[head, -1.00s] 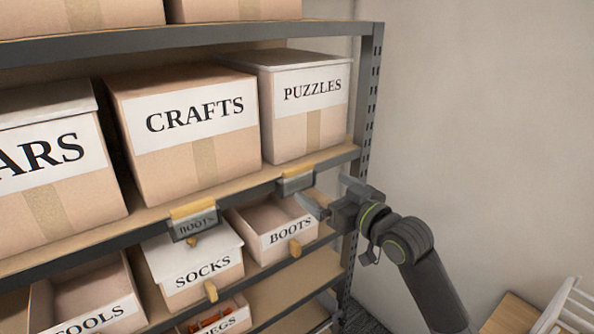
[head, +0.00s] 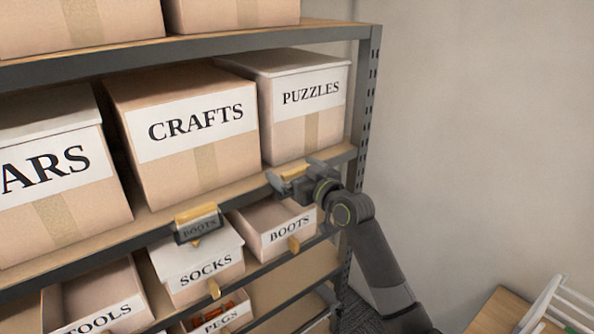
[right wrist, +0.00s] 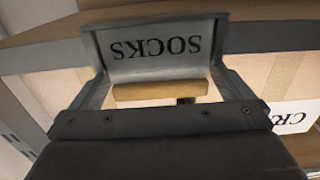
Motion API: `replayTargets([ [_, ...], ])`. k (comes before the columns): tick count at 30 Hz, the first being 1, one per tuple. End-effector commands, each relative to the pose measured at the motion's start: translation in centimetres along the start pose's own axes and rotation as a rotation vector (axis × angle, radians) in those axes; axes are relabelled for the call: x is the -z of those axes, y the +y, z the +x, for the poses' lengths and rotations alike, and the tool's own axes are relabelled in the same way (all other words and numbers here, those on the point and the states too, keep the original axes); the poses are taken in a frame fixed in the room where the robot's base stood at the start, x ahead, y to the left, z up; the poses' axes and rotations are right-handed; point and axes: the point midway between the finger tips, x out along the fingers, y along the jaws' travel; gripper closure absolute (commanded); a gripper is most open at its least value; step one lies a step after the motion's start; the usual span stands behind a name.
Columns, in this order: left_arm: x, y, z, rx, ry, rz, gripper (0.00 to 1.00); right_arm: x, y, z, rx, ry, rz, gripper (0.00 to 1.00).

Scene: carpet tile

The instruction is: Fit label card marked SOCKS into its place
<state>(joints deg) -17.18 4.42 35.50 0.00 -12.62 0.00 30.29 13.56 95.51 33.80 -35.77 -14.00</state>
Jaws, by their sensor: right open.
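The SOCKS card (right wrist: 153,50) shows upside down in the right wrist view, a grey plate with a tan grip tab (right wrist: 160,90). It is at a label spot on the shelf edge above the BOOTS bin (head: 288,231); whether it sits fully in a holder I cannot tell. My right gripper (head: 294,172) is open, with its fingers on either side of the card and tab. In the head view the gripper mostly hides the card. A BOOTS card (head: 199,228) with a tan tab is on the shelf edge above the SOCKS bin (head: 208,262). My left gripper is not in view.
The CRAFTS box (head: 185,165) and PUZZLES box (head: 305,135) stand on the shelf board just behind. The TOOLS bin (head: 90,300) and PEGS bin (head: 222,318) are lower. A shelf upright (head: 366,90) stands right of the gripper.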

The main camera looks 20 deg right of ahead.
Motion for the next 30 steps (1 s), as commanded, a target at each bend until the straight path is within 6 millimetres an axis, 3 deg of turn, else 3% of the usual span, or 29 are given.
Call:
replayTargets([
  [12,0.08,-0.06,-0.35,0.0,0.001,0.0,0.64,-0.07,-0.01,1.04,0.0,0.0,-0.001,0.0],
  [22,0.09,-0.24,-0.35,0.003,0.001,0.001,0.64,-0.07,0.0,1.02,-0.001,0.0,-0.001,0.43],
  [30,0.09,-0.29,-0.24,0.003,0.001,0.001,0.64,0.21,0.0,1.03,0.0,0.001,-0.002,0.45],
])
